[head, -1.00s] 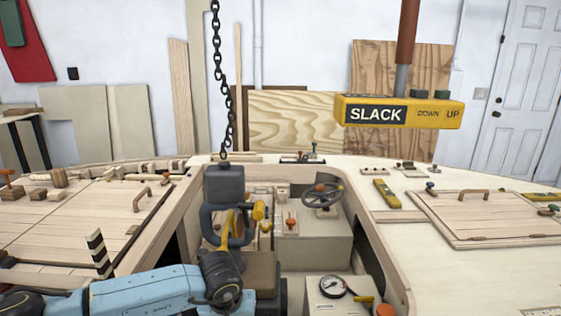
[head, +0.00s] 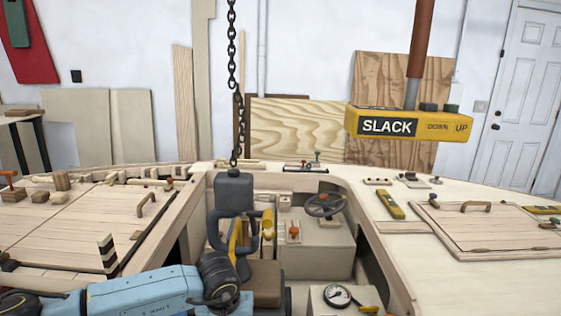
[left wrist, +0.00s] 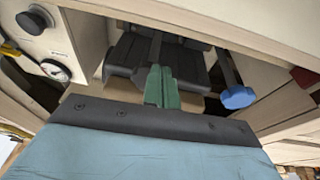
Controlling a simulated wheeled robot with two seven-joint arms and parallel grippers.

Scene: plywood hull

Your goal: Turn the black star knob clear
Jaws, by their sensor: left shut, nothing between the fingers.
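My left arm comes in from the lower left in the head view, and its black wrist joint stands in front of the cockpit opening. Its fingertips cannot be made out there. In the left wrist view the green fingers of my left gripper (left wrist: 161,88) are shut and empty, pointing at a dark blocky part (left wrist: 165,55). A black knob (left wrist: 33,20) sits on a pale panel at the upper left of that view, apart from the fingers. I cannot tell whether it is star-shaped. My right gripper is not in view.
A grey hook block (head: 234,190) hangs on a chain (head: 232,75) over the cockpit. A yellow SLACK pendant (head: 409,123) hangs at the right. A blue-ended lever (left wrist: 237,97) is right of the fingers.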

